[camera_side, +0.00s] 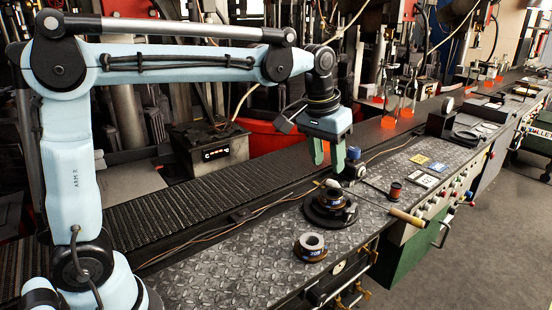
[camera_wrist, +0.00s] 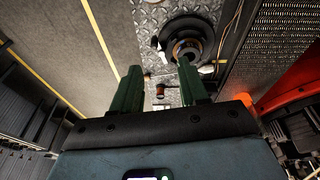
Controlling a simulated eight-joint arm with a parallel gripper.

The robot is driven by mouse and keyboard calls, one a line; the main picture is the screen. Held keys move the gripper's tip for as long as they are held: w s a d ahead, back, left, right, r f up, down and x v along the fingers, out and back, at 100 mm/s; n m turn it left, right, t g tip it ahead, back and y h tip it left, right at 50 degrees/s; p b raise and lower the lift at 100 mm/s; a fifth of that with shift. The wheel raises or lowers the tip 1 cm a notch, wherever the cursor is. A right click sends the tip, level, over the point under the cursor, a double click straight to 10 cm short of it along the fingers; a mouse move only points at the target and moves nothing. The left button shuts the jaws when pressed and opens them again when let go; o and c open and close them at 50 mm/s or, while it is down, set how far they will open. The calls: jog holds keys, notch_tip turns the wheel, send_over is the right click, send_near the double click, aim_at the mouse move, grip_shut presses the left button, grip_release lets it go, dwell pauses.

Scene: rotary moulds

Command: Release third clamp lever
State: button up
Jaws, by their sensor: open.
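The round dark mould (camera_side: 322,217) sits on the diamond-plate bench top, with a copper-brown ring and a dark centre; it also shows in the wrist view (camera_wrist: 189,30). Around its rim are small pale knobs, one at the left in the wrist view (camera_wrist: 155,43). A thin rod with a wooden handle (camera_side: 406,217) reaches out to its right. I cannot tell which part is the third clamp lever. My gripper (camera_side: 328,166) hangs above the mould, green fingers pointing down, open and empty. In the wrist view the fingers (camera_wrist: 159,66) stand apart, below the mould in the picture.
A separate ring-shaped part (camera_side: 310,247) lies on the bench in front of the mould. A small reddish spool (camera_side: 395,190) stands to the right. A dark conveyor (camera_side: 200,205) runs behind the bench, with thin cables along its edge. Control knobs line the bench's right side.

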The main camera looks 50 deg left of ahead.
jog(key=s+a+f+t, duration=0.1)
jog(key=s+f+t, duration=0.1)
jog(key=s, duration=0.5)
jog(key=s+a+f+m+t, duration=0.1)
jog(key=s+f, duration=0.3)
jog(key=s, duration=0.4)
jog(key=shift+a+f+t, duration=0.2)
jog(key=shift+a+t, duration=0.45)
jog(key=shift+t, duration=0.15)
jog(key=shift+m, duration=0.3)
jog(key=shift+c, duration=0.3)
